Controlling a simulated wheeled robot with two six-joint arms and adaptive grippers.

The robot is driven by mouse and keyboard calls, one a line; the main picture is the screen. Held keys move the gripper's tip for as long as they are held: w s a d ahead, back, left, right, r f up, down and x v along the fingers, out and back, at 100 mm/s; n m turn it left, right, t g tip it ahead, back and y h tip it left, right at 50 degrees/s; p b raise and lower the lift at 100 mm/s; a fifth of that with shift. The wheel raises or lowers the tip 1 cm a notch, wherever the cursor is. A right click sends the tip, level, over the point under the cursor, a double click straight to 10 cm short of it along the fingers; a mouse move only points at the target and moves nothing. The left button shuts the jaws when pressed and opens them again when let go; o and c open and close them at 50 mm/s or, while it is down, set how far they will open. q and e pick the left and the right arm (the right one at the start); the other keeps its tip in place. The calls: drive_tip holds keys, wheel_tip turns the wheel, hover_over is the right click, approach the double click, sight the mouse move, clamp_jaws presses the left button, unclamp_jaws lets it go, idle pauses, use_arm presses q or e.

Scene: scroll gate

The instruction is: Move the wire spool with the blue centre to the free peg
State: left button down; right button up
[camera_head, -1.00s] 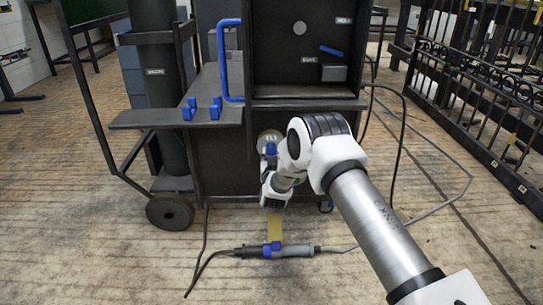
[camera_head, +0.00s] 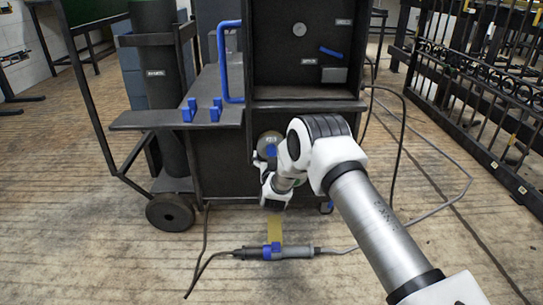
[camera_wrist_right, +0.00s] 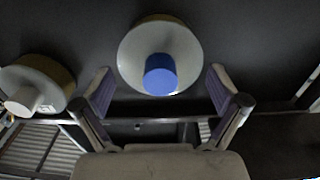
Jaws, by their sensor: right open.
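The wire spool with the blue centre (camera_wrist_right: 143,36) is straight ahead of my right gripper (camera_wrist_right: 160,75) in the wrist view, its pale round flange facing me. The gripper is open, one finger to each side of and below the blue hub, not visibly touching it. In the head view the spool (camera_head: 268,139) shows on the dark front of the cart, partly covered by my right wrist. Another spool with a pale centre (camera_wrist_right: 38,75) is at the left of the wrist view. I cannot make out a free peg. My left gripper is out of view.
The dark cart (camera_head: 225,165) has a side shelf (camera_head: 150,118) with blue hooks and a blue handle (camera_head: 221,60). A torch (camera_head: 290,252) with its cable lies on the floor before it. A black iron fence (camera_head: 480,110) stands at the right.

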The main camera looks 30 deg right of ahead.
drive_tip(key=shift+f, duration=0.2)
drive_tip(key=v, duration=1.2)
drive_tip(key=shift+r, duration=0.15)
